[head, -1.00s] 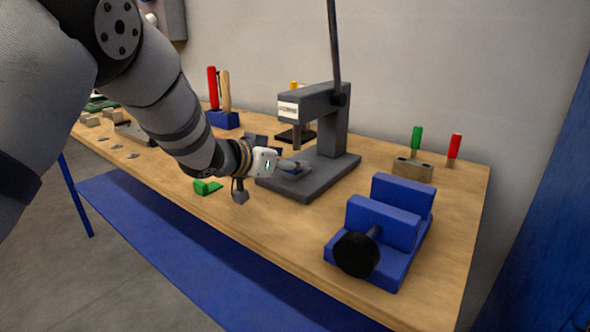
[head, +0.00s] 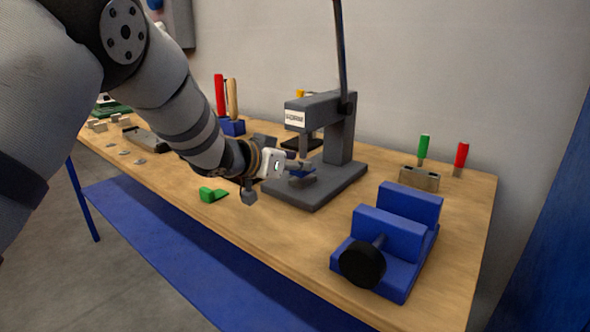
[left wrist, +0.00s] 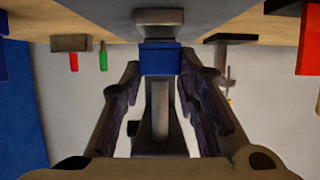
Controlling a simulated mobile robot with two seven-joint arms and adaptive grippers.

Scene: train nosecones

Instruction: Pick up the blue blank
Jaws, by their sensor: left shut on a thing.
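The blue blank (left wrist: 160,60) is a small block between my left fingertips in the left wrist view. In the head view the blank (head: 300,173) is a small blue patch at the tips, partly hidden by the fingers. My left gripper (head: 298,166) is shut on it, at the grey press (head: 340,150), under the ram and just over the base. It also shows in the left wrist view (left wrist: 158,75). I cannot tell whether the blank touches what is under it. My right gripper is in neither view.
A blue vise (head: 385,240) with a black knob stands at the bench's front right. A green piece (head: 211,195) lies left of the press. Green (head: 423,146) and red (head: 461,155) handled tools stand at the back right. Bare wood (head: 270,240) lies in front.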

